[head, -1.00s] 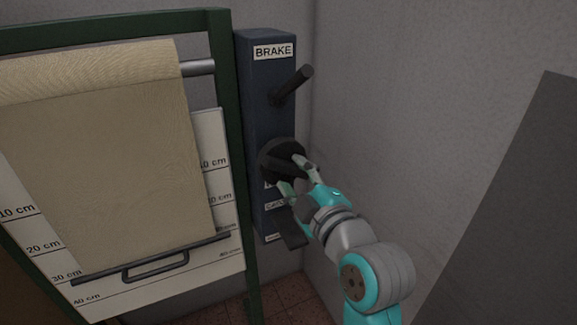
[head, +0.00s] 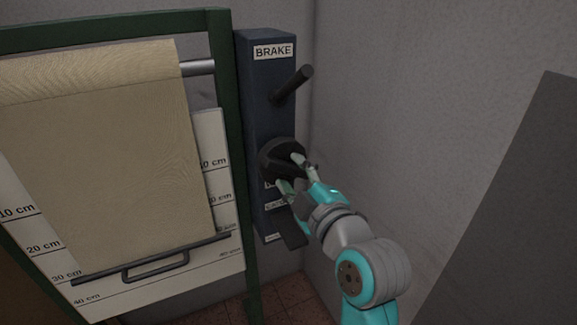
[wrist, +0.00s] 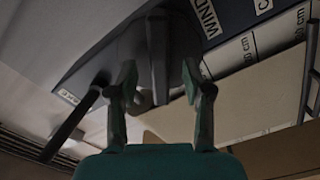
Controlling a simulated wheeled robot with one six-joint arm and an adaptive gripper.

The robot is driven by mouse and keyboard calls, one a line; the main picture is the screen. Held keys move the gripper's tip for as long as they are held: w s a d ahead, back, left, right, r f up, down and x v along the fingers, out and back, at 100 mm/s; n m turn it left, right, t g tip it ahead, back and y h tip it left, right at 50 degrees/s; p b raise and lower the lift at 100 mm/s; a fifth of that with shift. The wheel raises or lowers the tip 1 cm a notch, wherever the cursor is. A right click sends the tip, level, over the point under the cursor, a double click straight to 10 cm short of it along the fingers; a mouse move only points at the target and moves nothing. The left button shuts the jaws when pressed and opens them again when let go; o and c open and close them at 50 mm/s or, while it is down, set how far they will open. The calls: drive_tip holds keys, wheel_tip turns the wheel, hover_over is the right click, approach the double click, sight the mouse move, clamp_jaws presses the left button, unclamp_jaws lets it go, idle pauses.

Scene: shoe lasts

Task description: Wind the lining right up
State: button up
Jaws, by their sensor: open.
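The tan lining (head: 110,150) hangs from a roller (head: 198,68) over a white scale board (head: 215,150). Its dark bottom bar (head: 205,243), with a handle loop, lies near the 30 cm mark. A round black knob (head: 275,155) sits on the blue post (head: 267,95) right of the frame. In the wrist view, the knob's raised bar (wrist: 158,55) stands between my fingers, and a label reading WIND (wrist: 207,18) is beside it. My gripper (head: 293,172) is open at the knob, one finger each side of that bar. I cannot tell whether the fingers touch it.
A dark lever (head: 293,83) sticks out of the post above the knob, under the BRAKE label (head: 273,51). A dark flap-like part (head: 292,232) juts out below the knob. A grey wall stands close right of the post, and a dark panel (head: 510,220) fills the right edge.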

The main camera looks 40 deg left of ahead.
drive_tip(key=shift+x, duration=0.85)
idle(0.5)
drive_tip(key=shift+d, duration=0.25)
idle(0.3)
clamp_jaws()
drive_tip(key=shift+m, duration=1.7)
